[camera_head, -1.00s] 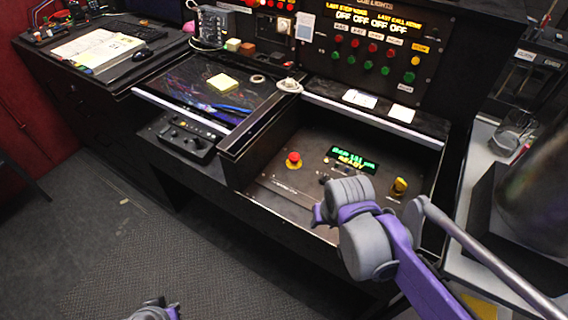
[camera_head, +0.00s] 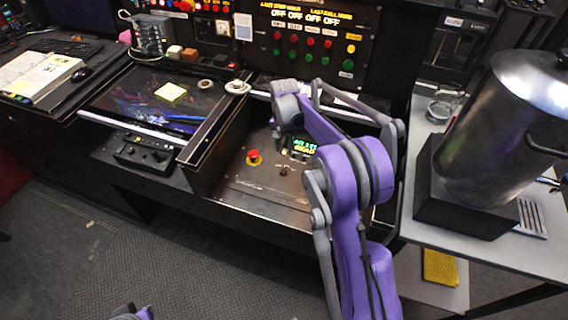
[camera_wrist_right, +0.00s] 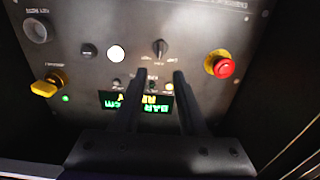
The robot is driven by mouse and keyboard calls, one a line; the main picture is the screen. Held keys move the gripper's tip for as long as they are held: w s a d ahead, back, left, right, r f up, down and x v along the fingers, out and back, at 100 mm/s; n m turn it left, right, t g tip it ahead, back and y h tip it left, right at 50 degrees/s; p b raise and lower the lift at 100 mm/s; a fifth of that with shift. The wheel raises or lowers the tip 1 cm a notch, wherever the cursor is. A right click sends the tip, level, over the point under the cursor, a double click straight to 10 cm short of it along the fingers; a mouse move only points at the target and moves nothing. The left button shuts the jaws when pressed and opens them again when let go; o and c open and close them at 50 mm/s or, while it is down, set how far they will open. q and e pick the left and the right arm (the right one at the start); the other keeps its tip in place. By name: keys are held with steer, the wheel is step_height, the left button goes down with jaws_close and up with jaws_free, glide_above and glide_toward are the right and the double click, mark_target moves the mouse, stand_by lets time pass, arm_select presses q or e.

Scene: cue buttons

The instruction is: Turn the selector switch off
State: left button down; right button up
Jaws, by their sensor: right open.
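The sunken control panel (camera_head: 255,200) carries a small black pointer knob (camera_wrist_right: 160,47), probably the selector switch; it also shows in the head view (camera_head: 283,171). In the wrist view the panel also has a yellow handle-like knob (camera_wrist_right: 47,86) at the left, hidden by my arm in the head view. My right gripper (camera_wrist_right: 160,74) is open and empty. Its two parallel fingers point toward the panel, with the black knob just beyond and between the tips; contact cannot be seen. In the head view my arm hides most of this gripper. Only a purple-grey bit of my left arm shows at the bottom.
A red emergency button (camera_wrist_right: 222,66) on a yellow base sits right of the black knob in the wrist view. A lit green-yellow display (camera_wrist_right: 137,101) lies partly behind the fingers. The panel's raised side wall (camera_head: 210,150) stands left. A metal urn (camera_head: 500,130) is at right.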

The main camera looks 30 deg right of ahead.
mark_target(284, 167)
step_height(284, 167, down, 10)
stand_by(0.4)
jaws_close()
